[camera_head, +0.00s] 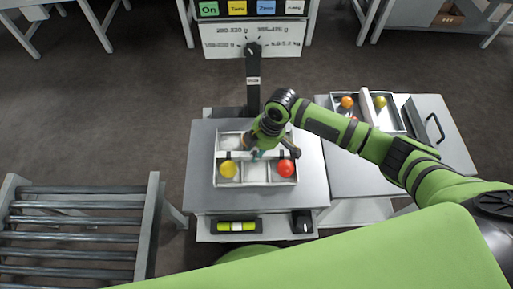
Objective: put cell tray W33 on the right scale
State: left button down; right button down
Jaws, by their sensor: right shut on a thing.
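A white cell tray (257,185) is over the grey metal plate (312,198) of the scale in the middle of the head view. It holds a yellow tomato (228,169) in the front left cell and a red tomato (286,168) in the front right cell; the front middle cell looks empty. My right gripper (259,154) comes from the right and is shut on the tray's middle bar. The gripper and wrist hide part of the back cells. I cannot tell whether the tray touches the plate, and no tray code is readable. My left gripper is not in view.
A second tray (400,117) with orange, yellow and red tomatoes lies on the right bench (460,148), beside a dark-handled plate. A post (253,85) with a display board stands behind the scale. A roller conveyor (75,228) is at the left.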

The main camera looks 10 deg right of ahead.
jog(key=shift+f, duration=0.25)
dwell(0.6)
jog(key=c, duration=0.9)
grip_release()
jog(key=c, duration=0.3)
jog(key=shift+r, duration=0.1)
notch_tip(320, 180, up, 7)
jog(key=p, duration=0.7)
jog(key=shift+p, duration=0.3)
